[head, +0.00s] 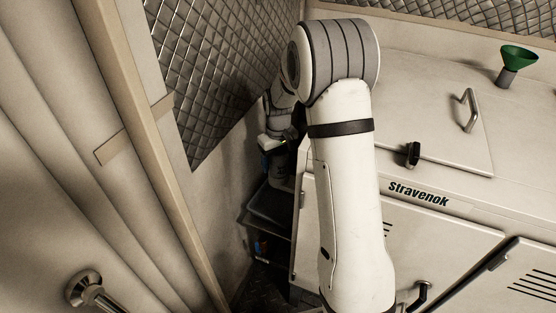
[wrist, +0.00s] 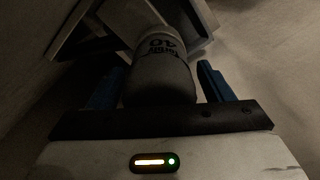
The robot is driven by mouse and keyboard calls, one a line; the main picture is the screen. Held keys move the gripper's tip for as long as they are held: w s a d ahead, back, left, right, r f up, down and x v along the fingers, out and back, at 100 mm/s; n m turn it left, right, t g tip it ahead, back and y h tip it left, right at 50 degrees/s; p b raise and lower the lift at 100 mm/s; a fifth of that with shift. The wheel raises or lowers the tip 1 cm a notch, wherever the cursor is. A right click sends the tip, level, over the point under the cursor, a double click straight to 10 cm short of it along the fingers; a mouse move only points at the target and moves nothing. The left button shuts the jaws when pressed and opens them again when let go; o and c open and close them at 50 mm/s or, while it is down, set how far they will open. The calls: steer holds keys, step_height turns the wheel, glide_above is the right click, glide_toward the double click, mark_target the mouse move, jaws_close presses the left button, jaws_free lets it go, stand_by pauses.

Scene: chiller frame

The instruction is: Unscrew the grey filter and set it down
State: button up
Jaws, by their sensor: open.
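The grey filter (wrist: 158,82) is a cylinder with dark lettering that includes "40", seen in the wrist view. Its upper end meets a pale angular housing (wrist: 78,42); the joint itself is not clear. My gripper (wrist: 160,68) is open, with one blue finger on each side of the filter. A gap shows at the right finger; at the left I cannot tell whether it touches.
In the head view, a pale cabinet marked "Stravenok" (head: 418,195) stands at the right, with a green funnel (head: 518,58) on top. A quilted metal panel (head: 215,65) and a beige wall close in the left. A dark shelf (head: 268,215) lies low in the narrow gap.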

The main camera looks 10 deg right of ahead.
steer(key=m, duration=0.8)
steer(key=shift+d+m, duration=0.1)
steer(key=shift+m, duration=0.3)
steer(key=shift+c, duration=0.5)
steer(key=c, duration=0.9)
